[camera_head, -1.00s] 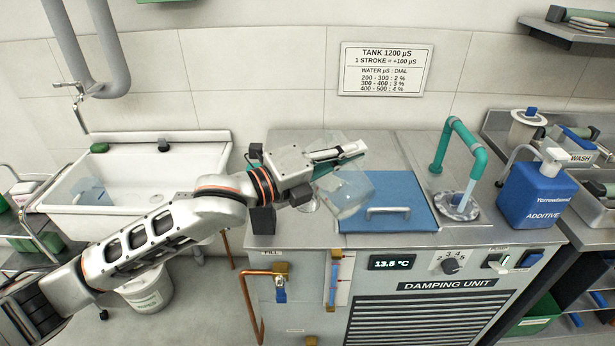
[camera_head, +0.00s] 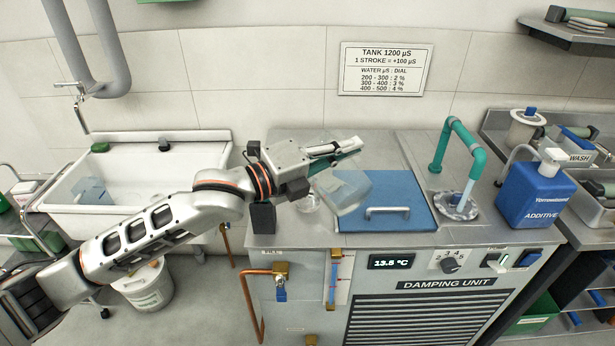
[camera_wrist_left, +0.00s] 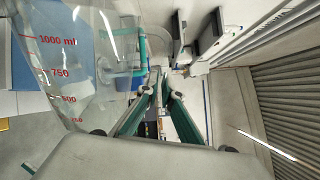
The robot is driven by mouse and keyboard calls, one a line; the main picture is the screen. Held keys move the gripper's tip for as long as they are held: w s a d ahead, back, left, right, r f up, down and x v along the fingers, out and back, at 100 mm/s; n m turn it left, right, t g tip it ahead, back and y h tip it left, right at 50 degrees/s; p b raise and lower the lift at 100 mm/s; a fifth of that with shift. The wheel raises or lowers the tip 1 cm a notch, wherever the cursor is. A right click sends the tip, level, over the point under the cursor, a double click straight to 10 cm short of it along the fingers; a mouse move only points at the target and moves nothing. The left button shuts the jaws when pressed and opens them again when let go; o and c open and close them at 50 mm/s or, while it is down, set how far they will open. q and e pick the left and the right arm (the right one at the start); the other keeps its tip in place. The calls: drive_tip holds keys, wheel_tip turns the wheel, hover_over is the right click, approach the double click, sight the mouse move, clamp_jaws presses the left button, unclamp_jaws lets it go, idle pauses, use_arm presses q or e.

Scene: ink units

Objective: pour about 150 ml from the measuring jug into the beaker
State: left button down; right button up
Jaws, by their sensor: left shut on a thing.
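The measuring jug (camera_head: 345,193) is clear and held tilted above the damping unit's top, in front of the blue lid. In the left wrist view the jug (camera_wrist_left: 75,60) fills the left side, with red marks up to 1000 ml; its liquid level cannot be made out. My left gripper (camera_head: 345,150) is shut on the jug; its green fingers also show in the left wrist view (camera_wrist_left: 160,100). A small clear vessel (camera_head: 309,202), probably the beaker, stands on the worktop left of the jug, partly hidden by my gripper. My right gripper is out of view.
The blue lid (camera_head: 398,190) with its handle lies on the damping unit. A green pipe (camera_head: 440,150) runs water into a drain at right. A blue additive bottle (camera_head: 535,195) stands further right. A white sink (camera_head: 135,175) is at left.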

sight(340, 137)
use_arm(q)
drive_tip(key=shift+w+a+r, duration=0.2)
drive_tip(key=shift+w+r, duration=0.05)
drive_tip(key=shift+w, duration=0.05)
idle(0.5)
drive_tip(key=shift+w+a+r+n+p, duration=0.45)
drive_tip(key=shift+w+r+n+p, duration=0.35)
drive_tip(key=shift+n+p, duration=0.4)
idle(0.9)
